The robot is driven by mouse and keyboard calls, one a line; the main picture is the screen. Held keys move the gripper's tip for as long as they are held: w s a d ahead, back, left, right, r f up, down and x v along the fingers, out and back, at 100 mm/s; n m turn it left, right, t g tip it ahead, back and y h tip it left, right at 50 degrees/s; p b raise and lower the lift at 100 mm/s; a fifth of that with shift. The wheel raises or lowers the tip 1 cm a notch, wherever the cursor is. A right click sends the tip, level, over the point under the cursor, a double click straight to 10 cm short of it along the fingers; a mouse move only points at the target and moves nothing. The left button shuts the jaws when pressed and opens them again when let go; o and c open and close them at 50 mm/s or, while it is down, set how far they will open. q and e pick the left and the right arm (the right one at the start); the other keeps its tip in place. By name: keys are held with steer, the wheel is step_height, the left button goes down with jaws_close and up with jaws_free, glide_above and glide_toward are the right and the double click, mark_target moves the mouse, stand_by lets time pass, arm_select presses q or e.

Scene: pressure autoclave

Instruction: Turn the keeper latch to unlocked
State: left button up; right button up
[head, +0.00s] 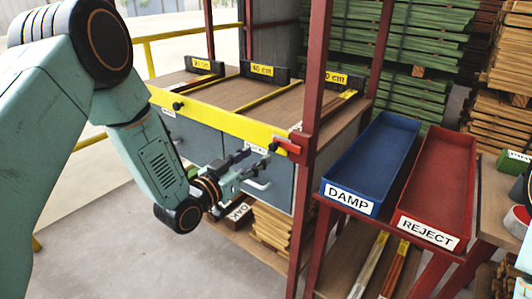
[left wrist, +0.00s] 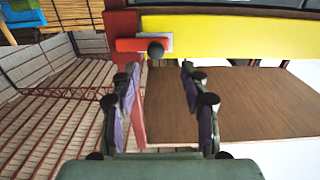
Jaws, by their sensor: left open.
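The keeper latch is a small red lever (head: 287,146) with a black knob (head: 273,146), at the right end of the yellow bar (head: 215,117) by the dark red post. In the left wrist view the lever (left wrist: 128,44) lies flat along the bar, its knob (left wrist: 155,49) pointing at the camera. My left gripper (head: 250,168) is open and empty, just in front of and below the knob. In the left wrist view the knob shows just beyond the gap between its fingertips (left wrist: 160,68), apart from them. My right gripper is not in view.
The dark red post (head: 312,100) stands right beside the latch. Grey drawer fronts with handles (head: 257,184) lie below the bar. A blue DAMP tray (head: 374,150) and a red REJECT tray (head: 440,180) stand to the right. The floor in front (head: 110,220) is clear.

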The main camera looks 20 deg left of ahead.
mark_target(271, 147)
arm_select(q)
steer(key=x, duration=0.5)
steer(key=shift+d+b, duration=0.4)
steer(key=shift+d, duration=0.05)
steer(key=shift+w+a+f, duration=0.1)
steer(key=shift+w+f, duration=0.05)
steer(key=shift+a, duration=0.15)
steer(key=shift+d, duration=0.25)
steer(key=shift+c, duration=1.2)
steer(key=shift+a, duration=0.2)
steer(key=c, duration=0.3)
jaws_close()
